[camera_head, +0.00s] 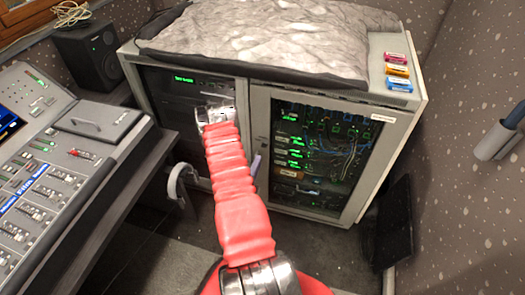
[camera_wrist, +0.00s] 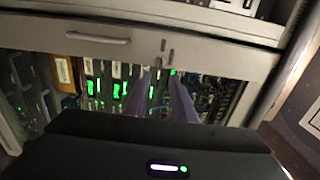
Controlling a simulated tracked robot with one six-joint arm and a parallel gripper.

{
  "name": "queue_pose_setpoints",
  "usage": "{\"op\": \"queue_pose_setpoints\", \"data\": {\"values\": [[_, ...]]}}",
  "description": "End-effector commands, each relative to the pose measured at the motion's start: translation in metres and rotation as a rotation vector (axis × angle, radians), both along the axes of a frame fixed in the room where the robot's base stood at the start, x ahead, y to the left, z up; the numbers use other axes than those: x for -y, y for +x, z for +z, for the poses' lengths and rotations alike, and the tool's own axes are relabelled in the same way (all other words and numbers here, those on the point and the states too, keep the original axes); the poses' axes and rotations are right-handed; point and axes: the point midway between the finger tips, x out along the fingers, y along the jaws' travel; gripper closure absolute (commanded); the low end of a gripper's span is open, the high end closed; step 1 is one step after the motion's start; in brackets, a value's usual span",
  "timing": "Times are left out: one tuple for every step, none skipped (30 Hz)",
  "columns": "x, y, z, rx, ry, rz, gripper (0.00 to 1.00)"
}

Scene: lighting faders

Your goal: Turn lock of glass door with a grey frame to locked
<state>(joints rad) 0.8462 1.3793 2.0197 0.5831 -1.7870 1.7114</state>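The glass door with a grey frame (camera_head: 257,112) is closed on the right half of the rack cabinet. Its grey frame (camera_wrist: 215,62) runs across the wrist view, with a bar handle (camera_wrist: 97,37) and small lock fittings (camera_wrist: 164,46) on it. The lock's exact setting is too small to read. My gripper (camera_wrist: 161,76) has two purple fingers standing apart with a gap, tips at the frame close to the lock fittings. I cannot tell whether they touch. In the head view a purple finger (camera_head: 255,165) shows in front of the door's left edge; my arm hides the rest.
A mixing console (camera_head: 60,160) on a dark desk stands at the left. Headphones (camera_head: 178,180) hang near the desk edge. A grey cover (camera_head: 265,40) lies on the cabinet top beside several coloured tags (camera_head: 397,71). A black panel (camera_head: 393,225) leans at the right.

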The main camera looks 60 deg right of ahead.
Motion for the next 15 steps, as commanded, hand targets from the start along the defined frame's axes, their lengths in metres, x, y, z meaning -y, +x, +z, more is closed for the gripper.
{"op": "queue_pose_setpoints", "data": {"values": [[0.009,0.000,0.001,0.003,-0.002,-0.003,0.77],[0.014,0.001,0.001,0.002,-0.003,-0.002,0.77],[0.020,0.002,0.001,0.002,-0.003,-0.002,0.77],[0.025,0.003,0.001,0.002,-0.003,-0.003,0.77],[0.029,0.004,0.001,0.003,-0.002,-0.003,0.77],[0.035,0.005,0.001,0.002,-0.003,-0.002,0.77],[0.040,0.006,0.001,0.002,-0.003,-0.002,0.77],[0.044,0.006,0.001,0.001,-0.002,-0.002,0.77],[0.050,0.007,0.001,0.002,-0.003,-0.002,0.77],[0.055,0.008,0.001,0.003,-0.002,-0.002,0.77],[0.059,0.009,0.001,0.002,-0.002,-0.002,0.77],[0.065,0.010,0.001,0.001,-0.002,-0.002,0.77],[0.069,0.011,0.001,0.001,-0.003,-0.001,0.77],[0.073,0.011,0.001,0.001,-0.002,-0.001,0.77],[0.078,0.012,0.001,0.002,-0.001,-0.001,0.77]]}}
